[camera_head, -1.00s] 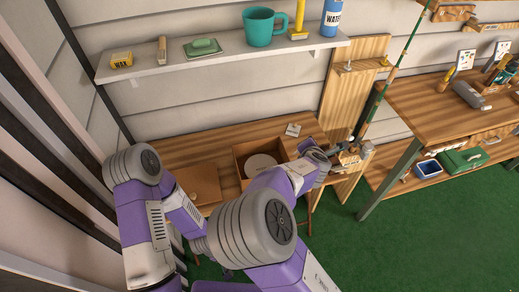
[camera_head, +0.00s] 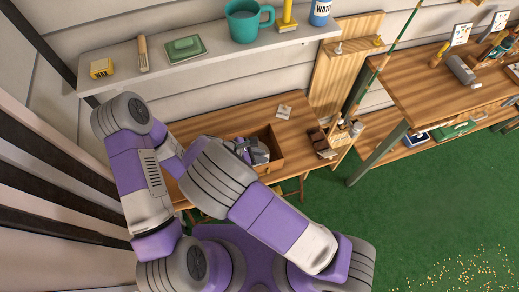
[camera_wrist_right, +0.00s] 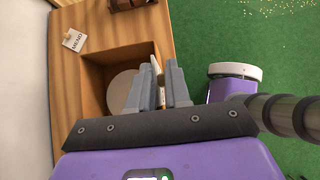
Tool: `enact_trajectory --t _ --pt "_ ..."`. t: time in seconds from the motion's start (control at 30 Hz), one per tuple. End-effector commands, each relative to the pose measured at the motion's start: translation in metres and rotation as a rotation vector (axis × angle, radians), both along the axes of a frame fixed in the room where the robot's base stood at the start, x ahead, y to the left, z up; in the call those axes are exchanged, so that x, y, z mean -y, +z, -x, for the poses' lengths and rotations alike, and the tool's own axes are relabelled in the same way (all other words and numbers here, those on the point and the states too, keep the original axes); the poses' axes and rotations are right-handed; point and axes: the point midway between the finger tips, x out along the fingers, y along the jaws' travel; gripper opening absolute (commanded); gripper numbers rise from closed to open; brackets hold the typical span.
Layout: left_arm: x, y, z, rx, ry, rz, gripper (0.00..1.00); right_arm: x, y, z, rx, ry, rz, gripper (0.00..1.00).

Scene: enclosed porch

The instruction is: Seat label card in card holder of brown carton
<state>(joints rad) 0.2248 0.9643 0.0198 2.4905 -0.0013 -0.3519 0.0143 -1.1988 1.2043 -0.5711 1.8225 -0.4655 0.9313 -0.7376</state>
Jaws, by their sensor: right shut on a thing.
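My right gripper (camera_wrist_right: 161,82) is shut on a thin pale piece seen nearly edge-on, which looks like the label card (camera_wrist_right: 156,66). In the wrist view the fingers are over the right side of an open brown box (camera_wrist_right: 95,75), which looks like the carton. A round pale disc (camera_wrist_right: 121,90) lies inside it. In the head view the right gripper (camera_head: 256,152) is at the brown box (camera_head: 273,141), partly hiding it. I cannot make out a card holder; the card's contact with the box is unclear. My left gripper is not visible.
The box stands on a wooden bench (camera_head: 215,122). A memo card (camera_wrist_right: 74,40) lies near the box. Small brown items and bottles (camera_head: 338,137) stand at the bench's right end. A shelf (camera_head: 212,57) with a teal mug (camera_head: 245,22) runs above.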

Motion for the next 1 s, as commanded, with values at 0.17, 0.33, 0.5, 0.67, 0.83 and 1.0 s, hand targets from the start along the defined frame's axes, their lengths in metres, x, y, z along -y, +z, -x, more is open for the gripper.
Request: enact_trajectory --t 0.17,0.33,0.5,0.67,0.83,1.0 --pt "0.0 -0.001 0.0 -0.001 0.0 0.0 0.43 0.0 0.0 -0.001 0.001 0.001 0.0 0.0" --pt "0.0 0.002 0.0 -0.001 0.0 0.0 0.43 -0.001 0.002 0.0 0.0 0.004 0.002 0.0" --pt "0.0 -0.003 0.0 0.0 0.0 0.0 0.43 -0.001 -0.005 0.0 0.001 0.004 0.004 0.0" --pt "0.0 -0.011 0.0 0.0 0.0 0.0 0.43 -0.002 -0.017 0.0 0.001 0.006 0.004 0.0" --pt "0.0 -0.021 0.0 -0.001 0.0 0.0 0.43 -0.001 -0.031 0.0 0.001 0.006 0.005 0.0" --pt "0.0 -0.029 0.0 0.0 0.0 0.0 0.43 -0.001 -0.044 0.0 0.001 0.005 0.005 0.0"
